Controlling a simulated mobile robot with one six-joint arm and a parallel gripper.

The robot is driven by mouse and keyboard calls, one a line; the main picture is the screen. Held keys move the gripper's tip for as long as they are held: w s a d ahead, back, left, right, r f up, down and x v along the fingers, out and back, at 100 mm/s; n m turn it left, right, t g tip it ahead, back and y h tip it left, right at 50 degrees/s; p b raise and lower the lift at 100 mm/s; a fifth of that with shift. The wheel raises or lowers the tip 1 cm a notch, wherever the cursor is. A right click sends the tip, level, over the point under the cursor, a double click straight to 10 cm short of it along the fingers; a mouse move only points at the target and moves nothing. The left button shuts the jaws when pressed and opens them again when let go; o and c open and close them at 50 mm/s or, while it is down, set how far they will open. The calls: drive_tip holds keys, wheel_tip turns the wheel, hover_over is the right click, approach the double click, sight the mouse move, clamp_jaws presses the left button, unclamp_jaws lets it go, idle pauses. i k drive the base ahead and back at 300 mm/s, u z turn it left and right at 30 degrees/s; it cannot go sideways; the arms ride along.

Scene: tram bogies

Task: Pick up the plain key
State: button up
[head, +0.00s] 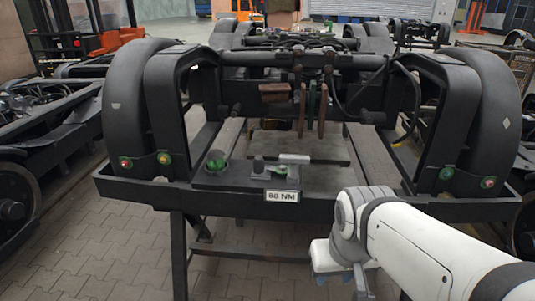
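I cannot single out a plain key for sure. Several slim upright pieces hang at the middle of the bogie frame, among them a brown one (302,110) and a reddish one (323,111). A dark tray-like plate (235,180) at the front of the frame bears a green round part (216,162) and a small dark cylinder (258,165). A light grey bar (295,158) lies just behind. My gripper (340,284) is low in front of the frame's front beam, apart from all these. Its fingertips are partly cut off and small, so its opening is unclear.
A sign reading "80 NM" (282,196) stands on the front beam (320,207). Large black wheel covers (128,95) rise at both sides. Other bogies (50,120) stand left, right and behind. The paved floor (110,245) at front left is clear.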

sight(293, 162)
drive_tip(key=u, duration=0.35)
drive_tip(key=k, duration=1.2)
drive_tip(key=u, duration=0.75)
drive_tip(key=i, duration=1.85)
drive_tip(key=z, duration=1.05)
drive_tip(key=i, duration=1.1)
drive_tip(key=z, duration=0.95)
drive_tip(key=k, duration=0.65)
drive_tip(key=z, duration=0.45)
drive_tip(key=i, duration=0.15)
drive_tip(key=u, duration=0.4)
